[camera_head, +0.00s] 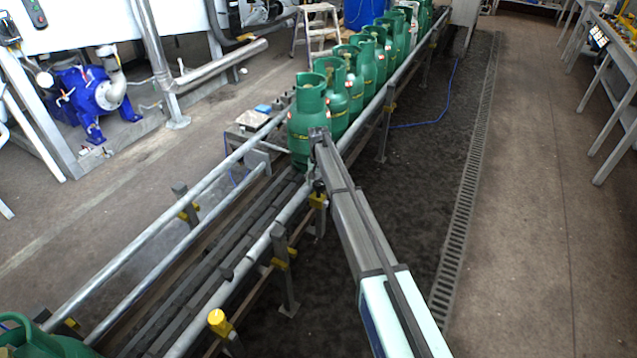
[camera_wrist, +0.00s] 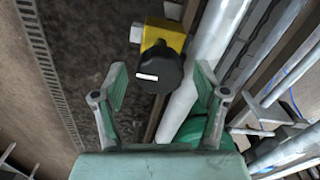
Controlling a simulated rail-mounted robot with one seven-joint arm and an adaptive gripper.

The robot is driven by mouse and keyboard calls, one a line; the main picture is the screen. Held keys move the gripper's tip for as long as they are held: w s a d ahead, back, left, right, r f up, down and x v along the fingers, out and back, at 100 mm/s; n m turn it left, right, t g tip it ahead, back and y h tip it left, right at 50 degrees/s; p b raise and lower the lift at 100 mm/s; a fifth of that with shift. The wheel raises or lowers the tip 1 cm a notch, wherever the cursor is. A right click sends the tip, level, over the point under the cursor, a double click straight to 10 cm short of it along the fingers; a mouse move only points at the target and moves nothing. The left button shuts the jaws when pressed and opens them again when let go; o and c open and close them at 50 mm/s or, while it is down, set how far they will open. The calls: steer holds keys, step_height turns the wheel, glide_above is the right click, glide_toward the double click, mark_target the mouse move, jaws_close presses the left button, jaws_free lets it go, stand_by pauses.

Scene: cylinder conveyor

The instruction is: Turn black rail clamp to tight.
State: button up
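The black rail clamp knob (camera_wrist: 160,70) is round, with a white bar mark lying nearly level across its face. It sits on a yellow clamp block (camera_wrist: 160,36) beside the grey tubular rail (camera_wrist: 208,48). My gripper (camera_wrist: 160,77) is open and empty in the wrist view, its fingers spread to the left and right of the knob, with no visible contact. How far the knob is from the fingertips is hard to tell. In the head view, a small dark knob on a yellow clamp (camera_head: 318,200) shows beside my arm; my gripper is not clearly visible there.
Several green gas cylinders (camera_head: 306,122) line the conveyor, the nearest close to my arm. More yellow clamps, including a yellow-topped one (camera_head: 219,321), sit along the near guide rail (camera_head: 262,246). The floor right of the conveyor is open around the drain grate (camera_head: 470,185).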

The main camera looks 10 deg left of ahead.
steer(key=c, duration=1)
steer(key=shift+o, duration=0.2)
steer(key=shift+n, duration=0.5)
steer(key=n, duration=0.3)
steer(key=shift+n, duration=0.4)
steer(key=n, duration=0.4)
steer(key=shift+n+p, duration=0.3)
steer(key=n, duration=1)
steer(key=shift+n, duration=2.3)
